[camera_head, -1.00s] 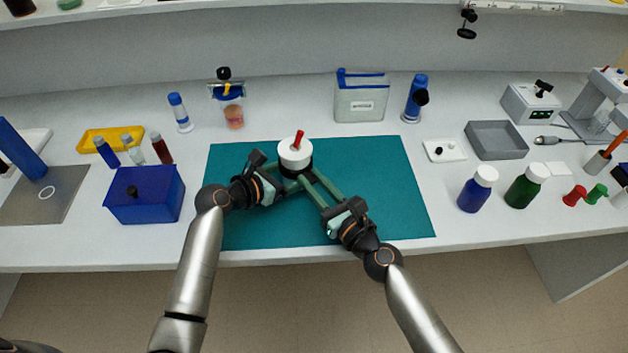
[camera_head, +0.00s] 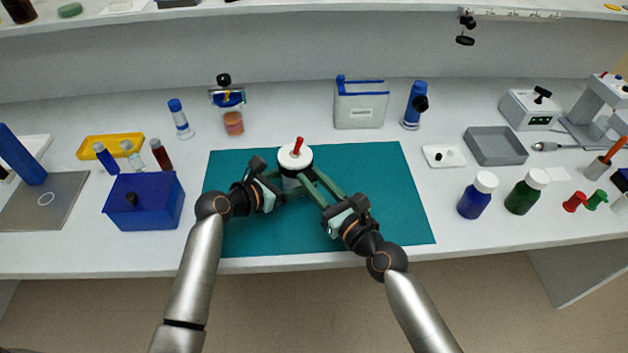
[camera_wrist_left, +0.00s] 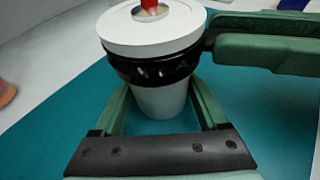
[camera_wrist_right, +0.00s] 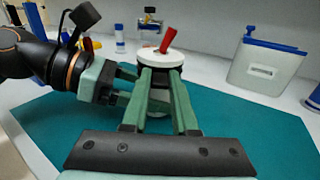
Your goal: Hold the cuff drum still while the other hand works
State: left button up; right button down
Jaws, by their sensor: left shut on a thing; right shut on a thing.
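The cuff drum (camera_head: 288,161) stands upright on the teal mat (camera_head: 385,185). It has a white top disc, a black band and a white lower body, which shows in the left wrist view (camera_wrist_left: 160,103). A red piece (camera_head: 298,146) sticks up from its top. My left gripper (camera_head: 290,184) is shut on the lower body, below the band. My right gripper (camera_head: 308,172) comes from the front right and is shut on the drum at about band height. Its fingers (camera_wrist_right: 158,85) straddle the drum in the right wrist view. The far contact sides are hidden.
A blue box (camera_head: 145,204) stands left of the mat. A white bin (camera_head: 361,108) and a blue-capped bottle (camera_head: 415,106) stand behind it. A grey tray (camera_head: 496,146) and blue (camera_head: 474,200) and green (camera_head: 524,194) bottles are to the right. The mat's right part is clear.

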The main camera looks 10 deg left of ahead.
pick_arm(q)
jog(key=shift+a+f, duration=0.15)
jog(key=shift+f, duration=0.1)
pick_arm(e)
jog(key=shift+r, duration=0.35)
jog(key=c, duration=1.1)
grip_release()
pick_arm(q)
jog(key=shift+s, duration=0.1)
pick_arm(e)
jog(key=shift+o, duration=0.7)
jog(key=shift+f, duration=0.1)
jog(key=v, duration=1.2)
